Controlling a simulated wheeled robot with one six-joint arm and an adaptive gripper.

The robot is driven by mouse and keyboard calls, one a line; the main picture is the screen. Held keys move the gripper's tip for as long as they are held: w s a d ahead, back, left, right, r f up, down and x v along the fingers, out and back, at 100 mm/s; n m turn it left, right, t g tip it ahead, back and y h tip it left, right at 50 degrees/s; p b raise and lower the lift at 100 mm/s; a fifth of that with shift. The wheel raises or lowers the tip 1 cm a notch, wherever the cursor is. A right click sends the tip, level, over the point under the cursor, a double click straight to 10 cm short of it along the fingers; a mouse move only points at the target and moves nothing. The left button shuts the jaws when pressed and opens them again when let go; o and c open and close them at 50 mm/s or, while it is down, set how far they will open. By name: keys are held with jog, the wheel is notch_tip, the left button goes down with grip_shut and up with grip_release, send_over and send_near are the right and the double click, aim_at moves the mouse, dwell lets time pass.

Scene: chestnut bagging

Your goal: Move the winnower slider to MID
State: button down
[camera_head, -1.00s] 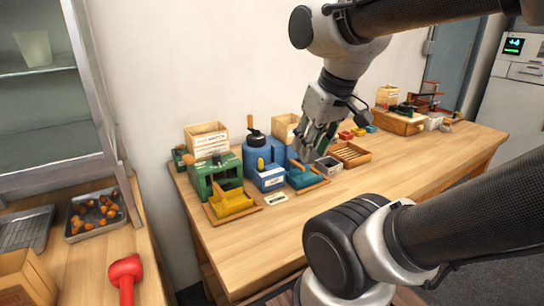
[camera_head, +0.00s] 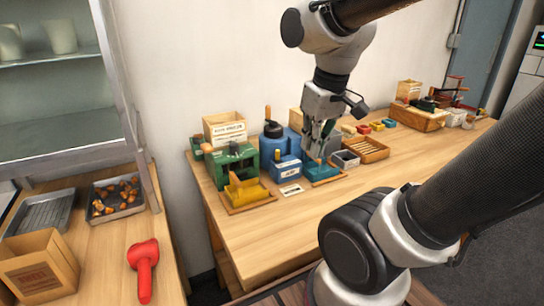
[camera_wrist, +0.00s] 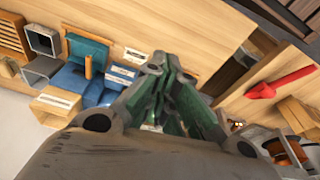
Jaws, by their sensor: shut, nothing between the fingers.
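A blue machine (camera_head: 283,143) with a dark lid and an upright orange handle stands on the wooden table; I take it for the winnower. A blue front box (camera_head: 286,168) bears a white label and a small orange knob (camera_head: 277,155). A teal tray (camera_head: 322,172) is to its right. The wrist view shows blue parts (camera_wrist: 72,82) with an upright orange peg (camera_wrist: 88,66). I cannot tell which part is the slider, nor read its marks. My gripper (camera_head: 317,156) is shut and empty, pointing down close over the teal tray; contact is unclear. Its green fingers meet in the wrist view (camera_wrist: 172,64).
A green machine (camera_head: 236,165) with a yellow chute stands left of the blue one. A grey bin (camera_head: 346,159) and a slatted wooden tray (camera_head: 367,149) are to the right. Crates stand behind. The table front is clear. A red tool (camera_head: 144,268) lies on the left counter.

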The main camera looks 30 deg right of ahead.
aim_at(278, 156)
jog(key=w+a+f+n+g+h, duration=0.1)
jog(key=w+a+f+n, duration=0.15)
jog(key=w+n, duration=0.75)
jog(key=w+a+f+n+h, duration=0.15)
jog(key=w+a+n, duration=0.25)
jog(key=w+n, duration=0.55)
jog(key=d+f+n, duration=0.2)
jog(key=d+f, duration=0.4)
jog(key=f, duration=0.2)
jog(key=shift+w+f+n, duration=0.35)
jog(key=shift+w+f, duration=0.05)
jog(key=shift+d, duration=0.1)
